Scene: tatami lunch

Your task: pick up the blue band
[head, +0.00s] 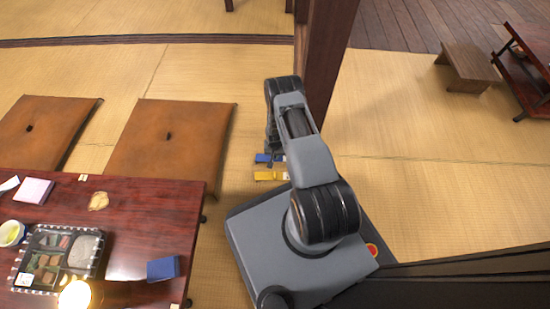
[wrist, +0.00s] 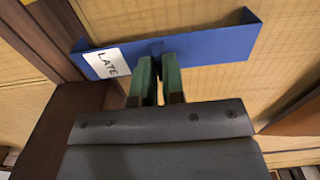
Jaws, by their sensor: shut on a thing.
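The blue band (wrist: 205,47) is a long flat strip with bent ends and a white label reading "LATE" (wrist: 105,63). In the wrist view it spans the upper middle, and my gripper (wrist: 156,68) is shut on its near edge with two green fingers. In the head view the blue band (head: 264,158) shows small beside the brown cushion, partly hidden by my arm. A yellow band (head: 270,176) lies just nearer to my base. I cannot tell whether the blue band touches the tatami.
A dark wooden post (head: 322,50) stands close behind my arm. A brown cushion (head: 172,160) lies to the left. A low red table (head: 140,225) holds a bento box (head: 100,262) and a small blue item (head: 163,268). Open tatami (head: 430,190) is at right.

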